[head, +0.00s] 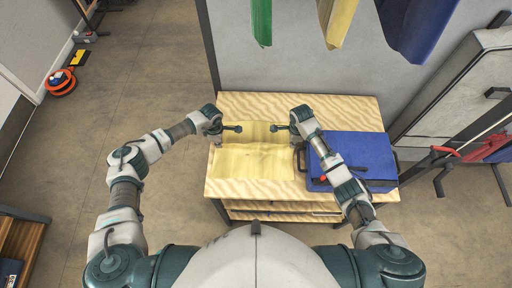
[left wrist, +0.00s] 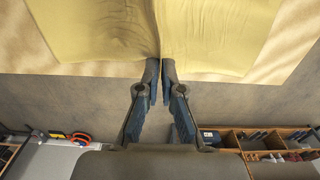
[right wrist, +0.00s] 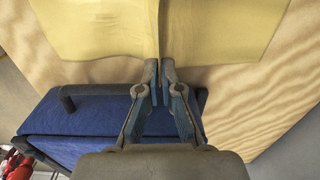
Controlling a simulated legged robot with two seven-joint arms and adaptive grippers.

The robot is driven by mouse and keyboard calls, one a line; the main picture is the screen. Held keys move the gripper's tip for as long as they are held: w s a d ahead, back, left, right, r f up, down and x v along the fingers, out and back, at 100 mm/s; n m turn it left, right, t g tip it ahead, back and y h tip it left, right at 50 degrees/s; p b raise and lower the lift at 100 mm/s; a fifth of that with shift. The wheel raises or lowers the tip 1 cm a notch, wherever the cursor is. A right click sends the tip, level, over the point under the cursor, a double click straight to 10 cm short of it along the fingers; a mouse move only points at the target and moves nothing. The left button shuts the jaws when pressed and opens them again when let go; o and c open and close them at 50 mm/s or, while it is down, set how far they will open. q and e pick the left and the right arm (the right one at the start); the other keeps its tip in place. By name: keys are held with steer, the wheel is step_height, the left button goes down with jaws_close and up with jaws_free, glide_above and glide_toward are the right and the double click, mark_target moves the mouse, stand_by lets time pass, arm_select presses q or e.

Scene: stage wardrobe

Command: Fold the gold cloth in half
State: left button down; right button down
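The gold cloth (head: 254,162) lies on the wooden table, with a crease running across it between my two grippers. My left gripper (head: 218,141) is at the cloth's left edge, and my right gripper (head: 297,141) is at its right edge. In the left wrist view, the fingers (left wrist: 159,72) are nearly together, with the cloth (left wrist: 215,30) gathered into a crease between the tips. The right wrist view shows the same: nearly closed fingers (right wrist: 160,70) at a crease in the cloth (right wrist: 95,25). The tips themselves are partly hidden by the cloth.
A blue case (head: 352,152) with dark handles stands right of the cloth, close to my right arm. The table (head: 345,110) is bare behind it. Green, yellow and blue cloths (head: 418,25) hang above the back. An orange coil (head: 61,82) lies on the floor at left.

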arm_select(q)
steer(key=shift+r, duration=0.25)
arm_select(e)
steer(key=shift+r, duration=0.25)
arm_select(q)
steer(key=shift+f, duration=0.1)
arm_select(e)
steer(key=shift+f, duration=0.15)
